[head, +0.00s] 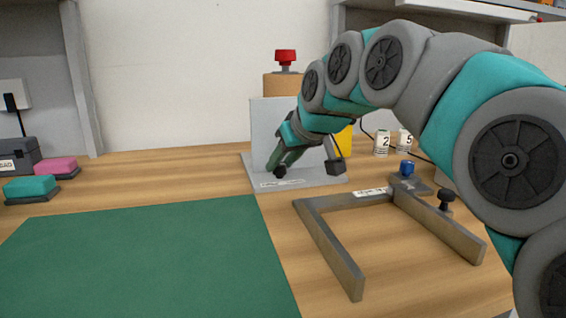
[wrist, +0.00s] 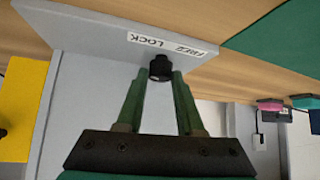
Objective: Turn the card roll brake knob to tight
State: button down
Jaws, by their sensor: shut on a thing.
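A grey stand (head: 262,122) at the back centre has a brown roll (head: 284,86) on top, with a red knob (head: 285,57) above it. A small black knob (wrist: 160,67) sits by the stand's base plate, beside a white label (wrist: 172,46) that appears to read FREE and LOCK. My gripper (wrist: 160,76) reaches down in front of the stand, its green fingers shut on the black knob. In the head view my gripper (head: 280,168) hides part of the stand. The knob's pointer or setting cannot be made out.
A grey open frame (head: 327,248) with a blue knob (head: 407,168) and a black knob (head: 446,196) lies at the right. White numbered containers (head: 382,143) stand behind it. A green mat (head: 150,262) covers the front left. Pink (head: 56,165) and teal (head: 30,187) blocks sit far left.

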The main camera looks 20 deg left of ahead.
jog(key=m+h, duration=0.1)
jog(key=m, duration=0.1)
jog(key=m+t+h, duration=0.1)
jog(key=m, duration=0.1)
jog(key=m+t+h, duration=0.1)
jog(key=m+h, duration=0.1)
jog(key=shift+s+a, duration=0.1)
jog(key=shift+a, duration=0.15)
jog(key=shift+a+m+t+h, duration=0.15)
jog(key=shift+m+t+h, duration=0.25)
jog(key=shift+m+h, duration=0.65)
jog(key=shift+s+m, duration=0.1)
jog(key=shift+m, duration=0.25)
jog(key=c, duration=0.5)
grip_release()
jog(key=shift+c, duration=0.2)
jog(key=v, duration=0.7)
jog(key=shift+s+r, duration=0.25)
jog(key=shift+s, duration=0.05)
